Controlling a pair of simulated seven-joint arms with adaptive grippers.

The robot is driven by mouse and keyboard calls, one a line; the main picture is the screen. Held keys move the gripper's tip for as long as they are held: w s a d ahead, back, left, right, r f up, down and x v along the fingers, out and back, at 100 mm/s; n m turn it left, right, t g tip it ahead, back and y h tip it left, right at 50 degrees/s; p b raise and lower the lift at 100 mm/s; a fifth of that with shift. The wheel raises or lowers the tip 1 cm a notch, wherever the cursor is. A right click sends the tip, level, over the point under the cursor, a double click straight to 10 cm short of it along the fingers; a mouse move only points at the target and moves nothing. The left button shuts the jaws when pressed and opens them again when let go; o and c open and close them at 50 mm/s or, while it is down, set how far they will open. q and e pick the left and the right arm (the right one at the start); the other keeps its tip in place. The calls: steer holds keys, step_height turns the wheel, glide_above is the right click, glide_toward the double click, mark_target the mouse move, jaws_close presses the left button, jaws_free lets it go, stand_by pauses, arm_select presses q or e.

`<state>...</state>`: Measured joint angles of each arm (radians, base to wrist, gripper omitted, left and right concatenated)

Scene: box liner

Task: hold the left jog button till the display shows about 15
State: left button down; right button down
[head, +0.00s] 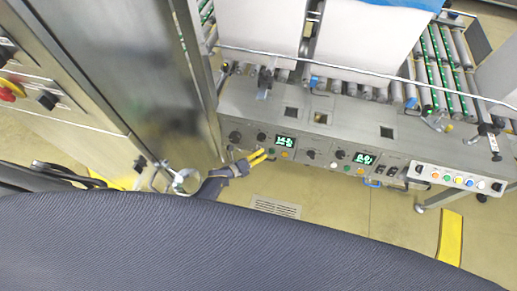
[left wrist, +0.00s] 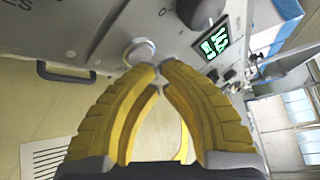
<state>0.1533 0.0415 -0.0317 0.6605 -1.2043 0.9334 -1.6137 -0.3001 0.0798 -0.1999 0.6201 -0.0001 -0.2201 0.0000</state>
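The control panel (head: 310,150) has a left display (head: 285,142) with lit green digits, too small to read surely. The same display (left wrist: 214,40) shows tilted in the left wrist view, its digits also unclear. My left gripper (head: 262,155) has yellow fingers and is at the panel's left part, near the green button (head: 271,151). In the left wrist view the fingertips (left wrist: 161,67) are drawn together with nothing between them. They are beside a round whitish button (left wrist: 138,51); I cannot tell whether they touch it. My right gripper is not in view.
A right display (head: 364,158) and a row of coloured buttons (head: 458,180) lie to the right. Dark knobs (head: 310,154) stand out from the panel. A tall metal cabinet (head: 125,75) is at the left. Rollers (head: 440,70) lie behind. The floor in front is clear.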

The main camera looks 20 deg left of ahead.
arm_select(q)
steer(key=shift+w+a+r, duration=0.45)
steer(key=shift+w+r, duration=0.1)
steer(key=shift+s+r, duration=0.25)
steer(key=shift+s, duration=0.05)
steer(key=shift+s+a, duration=0.1)
steer(key=shift+s, duration=0.25)
steer(key=shift+s+d+r, duration=0.1)
steer(key=shift+s+r, duration=0.15)
steer(key=shift+s, duration=0.55)
steer(key=shift+s+d+r, duration=0.1)
steer(key=shift+s+r, duration=0.15)
steer(key=shift+s, duration=0.6)
steer(key=shift+s+d+r, duration=0.1)
steer(key=shift+s+r, duration=0.15)
steer(key=shift+s, duration=0.55)
